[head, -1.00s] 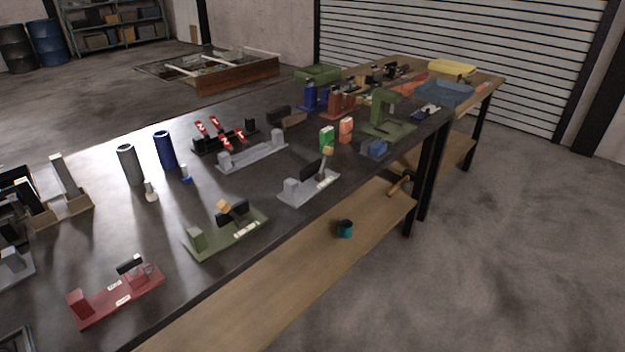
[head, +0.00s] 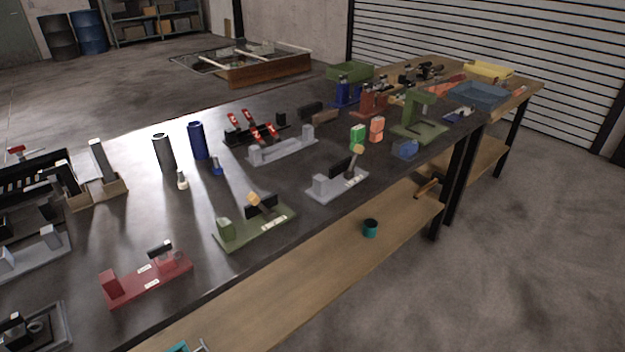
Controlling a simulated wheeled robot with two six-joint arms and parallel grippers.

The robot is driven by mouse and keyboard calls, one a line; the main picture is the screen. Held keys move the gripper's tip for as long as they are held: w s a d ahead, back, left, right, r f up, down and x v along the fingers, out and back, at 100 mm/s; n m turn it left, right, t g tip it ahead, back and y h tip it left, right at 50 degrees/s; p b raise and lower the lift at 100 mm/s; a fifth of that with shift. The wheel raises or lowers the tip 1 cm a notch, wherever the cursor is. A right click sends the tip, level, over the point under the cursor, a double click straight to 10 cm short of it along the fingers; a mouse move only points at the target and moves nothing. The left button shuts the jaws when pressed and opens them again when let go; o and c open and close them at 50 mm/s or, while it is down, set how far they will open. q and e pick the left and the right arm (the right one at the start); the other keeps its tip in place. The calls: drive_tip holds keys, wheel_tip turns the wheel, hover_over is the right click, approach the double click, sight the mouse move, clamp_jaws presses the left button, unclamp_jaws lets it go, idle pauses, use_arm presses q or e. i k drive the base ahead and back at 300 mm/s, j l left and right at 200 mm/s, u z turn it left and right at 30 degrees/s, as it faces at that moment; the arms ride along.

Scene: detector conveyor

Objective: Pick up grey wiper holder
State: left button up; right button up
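Several grey holders stand on the dark table, and I cannot tell for sure which one is the wiper holder. One grey holder (head: 322,188), with an upright block, a black piece and a tan-tipped part, sits near the front edge right of centre. A longer grey holder (head: 283,150) with raised ends lies behind it, in front of a black rack with red parts (head: 254,132). Another grey holder (head: 38,252) lies at the far left, partly cut off by the picture edge. Neither of my grippers is in view.
A green holder (head: 252,230) and a red holder (head: 145,283) stand along the front edge. Grey (head: 163,152) and blue (head: 197,140) cylinders stand farther back. A lower wooden shelf (head: 310,262) holds a teal cup (head: 370,228). Open floor lies at the right.

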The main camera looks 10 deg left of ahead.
sight(323, 189)
drive_tip(key=i+l+u, duration=0.1)
drive_tip(key=u, duration=0.3)
drive_tip(key=l+u, duration=0.4)
drive_tip(key=i+l+u, duration=0.1)
drive_tip(key=u, duration=0.3)
drive_tip(key=l+u, duration=0.4)
